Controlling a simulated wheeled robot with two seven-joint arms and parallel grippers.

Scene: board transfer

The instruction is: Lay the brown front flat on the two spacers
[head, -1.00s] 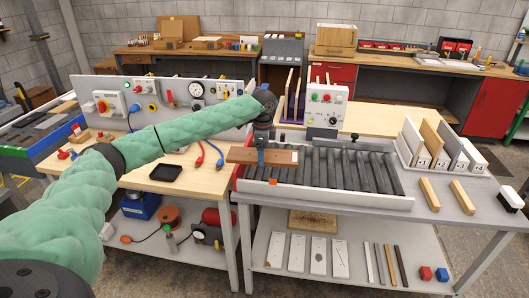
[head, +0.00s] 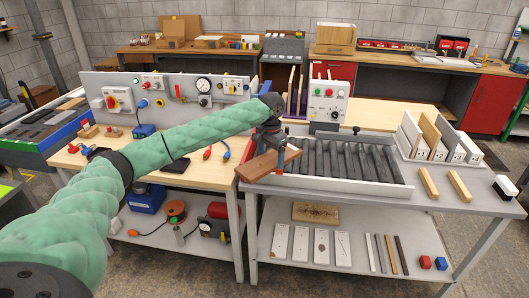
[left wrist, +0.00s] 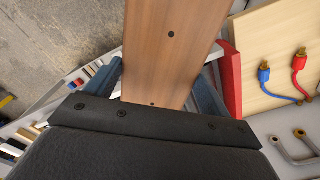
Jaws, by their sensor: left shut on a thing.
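The brown front (head: 258,168) is a flat wooden board with small dark holes, held over the left end of the roller conveyor and the table's edge. My left gripper (head: 281,152) is shut on it. In the left wrist view the brown front (left wrist: 172,45) runs away between the two blue fingers of my gripper (left wrist: 162,85). Two light wooden bars, the likely spacers, lie apart on the right of the grey table: a left spacer (head: 428,182) and a right spacer (head: 460,186). Nothing lies on them. My right gripper is not in view.
The roller conveyor (head: 345,165) lies between the board and the spacers. A rack of upright boards (head: 430,132) stands behind the spacers, and a black-and-white block (head: 505,188) is to their right. A control box (head: 327,105) stands behind the rollers.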

